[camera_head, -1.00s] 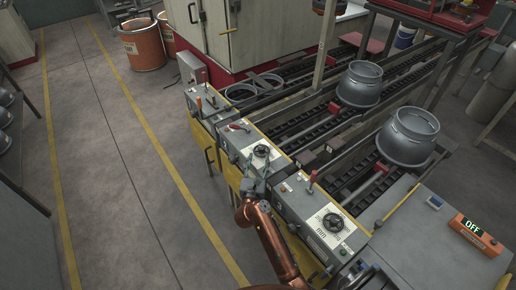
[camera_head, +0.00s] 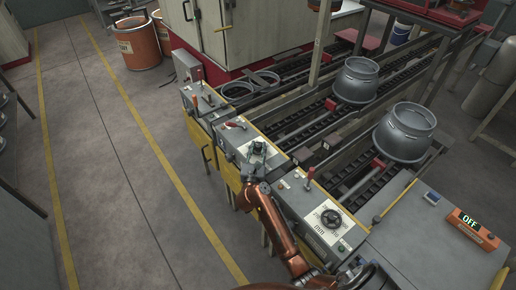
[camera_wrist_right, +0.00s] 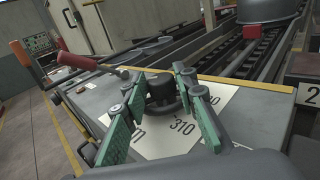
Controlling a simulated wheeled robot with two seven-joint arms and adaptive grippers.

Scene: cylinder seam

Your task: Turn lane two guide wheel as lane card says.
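My right gripper (camera_head: 258,150) is over the guide wheel on the middle control box (camera_head: 236,137). In the right wrist view its green-padded fingers (camera_wrist_right: 160,95) are apart, one on each side of the dark guide wheel (camera_wrist_right: 163,92) and its hub. I cannot tell whether they touch it. A white card or dial plate (camera_wrist_right: 165,137) lies under the wheel, with "310" readable and other figures partly hidden by the fingers. A plate with "2" (camera_wrist_right: 311,94) shows at the right edge. My left gripper is not in view.
A red-handled lever (camera_wrist_right: 90,62) stands beside the wheel. A nearer box carries another handwheel (camera_head: 331,218) and a red lever (camera_head: 309,178). Two grey metal vessels (camera_head: 357,80) (camera_head: 405,132) stand on the conveyor lanes. The floor at left is clear.

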